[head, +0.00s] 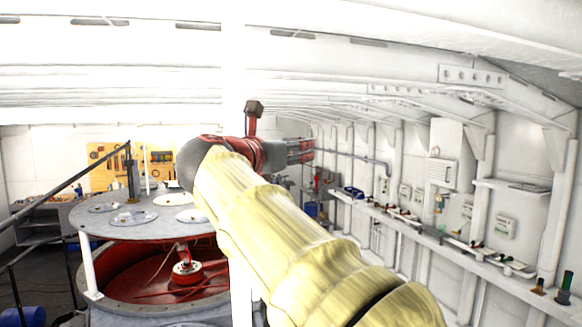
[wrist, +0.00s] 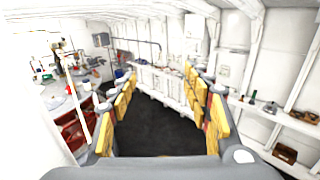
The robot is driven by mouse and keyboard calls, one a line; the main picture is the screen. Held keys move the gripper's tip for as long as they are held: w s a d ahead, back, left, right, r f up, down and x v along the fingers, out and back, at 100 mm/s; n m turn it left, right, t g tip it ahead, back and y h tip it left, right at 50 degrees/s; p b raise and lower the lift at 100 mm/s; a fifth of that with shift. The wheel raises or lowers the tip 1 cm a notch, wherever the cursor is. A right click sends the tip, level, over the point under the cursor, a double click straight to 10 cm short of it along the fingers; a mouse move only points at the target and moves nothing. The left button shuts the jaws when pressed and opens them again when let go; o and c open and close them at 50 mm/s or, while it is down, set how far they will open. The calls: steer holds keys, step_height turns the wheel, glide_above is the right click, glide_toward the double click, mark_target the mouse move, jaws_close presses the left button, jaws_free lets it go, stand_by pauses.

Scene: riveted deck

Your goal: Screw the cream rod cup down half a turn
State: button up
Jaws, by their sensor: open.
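I cannot pick out the cream rod cup for certain in either view; the small items on the shelves and on the round table are too small to tell. My gripper (wrist: 161,88) is open in the wrist view. Its two yellow-padded fingers stand wide apart with nothing between them, and dark floor shows below the gap. In the head view my yellow-sleeved arm reaches away from the camera, and my gripper (head: 300,151) points right at its far end, apart from the wall and shelf.
A round grey table top (head: 120,228) with several discs stands at left above a red-lined well (head: 140,285). A long white shelf (head: 455,243) with small items runs along the right wall. A brown box (wrist: 285,153) is at lower right. Open floor lies between.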

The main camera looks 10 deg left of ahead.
steer(key=shift+r, duration=0.25)
steer(key=shift+d, duration=0.1)
steer(key=d+f+n+t+y+b, duration=0.3)
steer(key=d+f+n+y+b, duration=0.15)
steer(key=d+n+b, duration=0.7)
steer(key=s+d+f+n+g+y+b, duration=0.2)
steer(key=s+f+n+b, duration=0.15)
steer(key=f+n, duration=0.45)
steer(key=s+d+f+n+g+y+b, duration=0.15)
steer(key=s+f+n, duration=0.25)
steer(key=f, duration=0.8)
steer(key=s+d+f+n+g+y+b, duration=0.2)
steer(key=s+f+n+g+b, duration=0.1)
steer(key=f+n, duration=0.55)
steer(key=s+d+f+n+g+h+b, duration=0.2)
steer(key=s+d+f, duration=0.4)
steer(key=f, duration=0.9)
steer(key=s+d+f+n+g+h+b, duration=0.2)
steer(key=s+d+f, duration=0.4)
steer(key=s+f, duration=0.4)
steer(key=s+d+f+n+g+h+b, duration=0.2)
steer(key=s+d+f+g+b, duration=0.2)
steer(key=f, duration=1.5)
steer(key=s+d+b, duration=0.1)
steer(key=s+d, duration=0.2)
steer(key=s, duration=0.1)
steer(key=shift+s+f+g+h+b, duration=0.2)
steer(key=shift+f+g+h+b, duration=0.15)
steer(key=shift+f+h+b, duration=0.05)
